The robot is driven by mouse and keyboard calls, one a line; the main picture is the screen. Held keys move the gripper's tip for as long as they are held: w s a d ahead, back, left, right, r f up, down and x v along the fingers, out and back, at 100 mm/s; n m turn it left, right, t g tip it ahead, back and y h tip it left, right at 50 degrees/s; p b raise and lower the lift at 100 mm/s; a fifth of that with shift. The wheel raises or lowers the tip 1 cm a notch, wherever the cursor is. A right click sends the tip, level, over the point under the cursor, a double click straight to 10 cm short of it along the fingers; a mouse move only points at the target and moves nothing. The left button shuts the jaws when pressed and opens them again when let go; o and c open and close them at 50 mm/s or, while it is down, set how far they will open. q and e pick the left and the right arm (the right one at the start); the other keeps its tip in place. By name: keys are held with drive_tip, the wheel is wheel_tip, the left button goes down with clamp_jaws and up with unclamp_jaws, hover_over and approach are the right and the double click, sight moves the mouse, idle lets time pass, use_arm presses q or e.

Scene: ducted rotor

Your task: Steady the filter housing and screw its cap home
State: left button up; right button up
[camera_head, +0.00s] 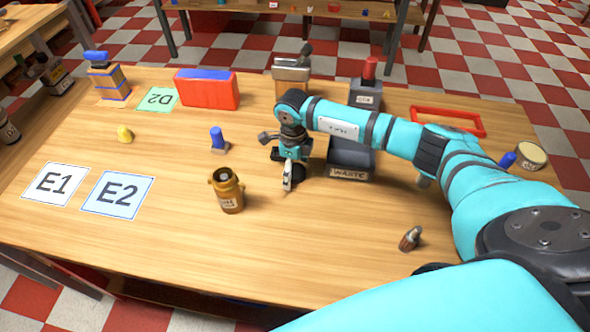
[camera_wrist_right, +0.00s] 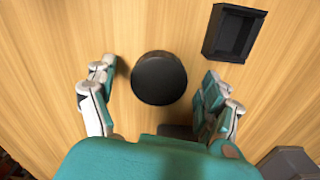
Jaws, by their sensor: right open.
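The likely filter housing is an amber-brown jar (camera_head: 228,190) with a label and a dark open top. It stands upright on the table, left of my right gripper (camera_head: 289,176). In the right wrist view, my right gripper (camera_wrist_right: 158,78) is open, its fingers spread to either side of a round black disc (camera_wrist_right: 159,80), probably the cap. The disc appears untouched, with gaps at both sides. Its height above the table cannot be told. In the head view the gripper hides most of that spot. My left gripper is not in view.
A grey WASTE bin (camera_head: 350,160) stands close right of the gripper. A black open box (camera_wrist_right: 234,33) is near the disc. A blue-topped item (camera_head: 218,139) and a small brown bottle (camera_head: 410,238) stand apart. The cards E1 (camera_head: 54,184) and E2 (camera_head: 118,193) lie bare.

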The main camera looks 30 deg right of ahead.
sight(294, 170)
idle(0.3)
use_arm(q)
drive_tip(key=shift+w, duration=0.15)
use_arm(e)
drive_tip(key=c, duration=1.2)
drive_tip(key=shift+c, duration=0.2)
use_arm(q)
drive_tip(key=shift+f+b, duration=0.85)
use_arm(e)
wheel_tip(294, 170, up, 10)
